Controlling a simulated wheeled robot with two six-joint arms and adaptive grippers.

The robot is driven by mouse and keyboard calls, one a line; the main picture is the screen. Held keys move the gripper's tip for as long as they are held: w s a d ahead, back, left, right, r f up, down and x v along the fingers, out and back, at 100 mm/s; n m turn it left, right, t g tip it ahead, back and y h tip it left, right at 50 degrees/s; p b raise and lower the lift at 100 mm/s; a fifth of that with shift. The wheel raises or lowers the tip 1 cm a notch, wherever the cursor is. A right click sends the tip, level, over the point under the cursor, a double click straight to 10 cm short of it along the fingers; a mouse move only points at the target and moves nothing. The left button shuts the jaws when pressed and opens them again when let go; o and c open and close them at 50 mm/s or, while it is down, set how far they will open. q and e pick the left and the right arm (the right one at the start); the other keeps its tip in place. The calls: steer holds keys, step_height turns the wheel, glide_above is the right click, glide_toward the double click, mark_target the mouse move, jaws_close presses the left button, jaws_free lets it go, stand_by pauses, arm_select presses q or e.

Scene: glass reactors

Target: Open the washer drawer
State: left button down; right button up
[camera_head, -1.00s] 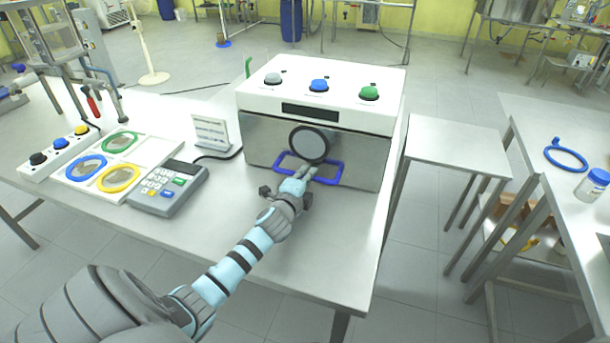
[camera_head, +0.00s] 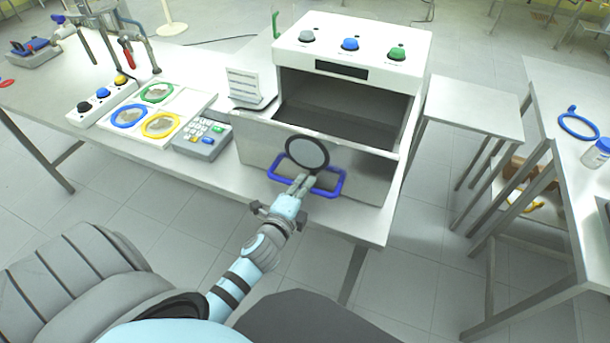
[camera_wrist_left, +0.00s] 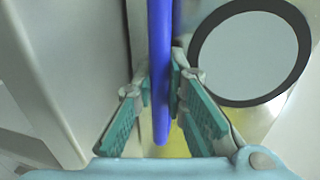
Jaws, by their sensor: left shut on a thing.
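The washer (camera_head: 352,50) is a white-topped metal box on the table, with grey, blue and green buttons on top. Its drawer (camera_head: 254,148) is pulled out toward me, and the dark inside shows behind the drawer front. A blue loop handle (camera_head: 328,192) and a round black-rimmed window (camera_head: 307,154) are on the drawer front. My right gripper is not in view.
Left of the washer are a small white display stand (camera_head: 250,88), a keypad (camera_head: 202,138) and a white tray (camera_head: 190,103) with coloured rings. A button strip (camera_head: 103,95) lies farther left. A bare side table (camera_head: 470,100) stands at right.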

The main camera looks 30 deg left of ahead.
arm_select(q)
steer(key=shift+s+d, duration=0.1)
steer(key=shift+s, duration=0.55)
steer(key=c, duration=1.6)
jaws_free()
steer(key=v, duration=1.2)
steer(key=shift+w, duration=0.1)
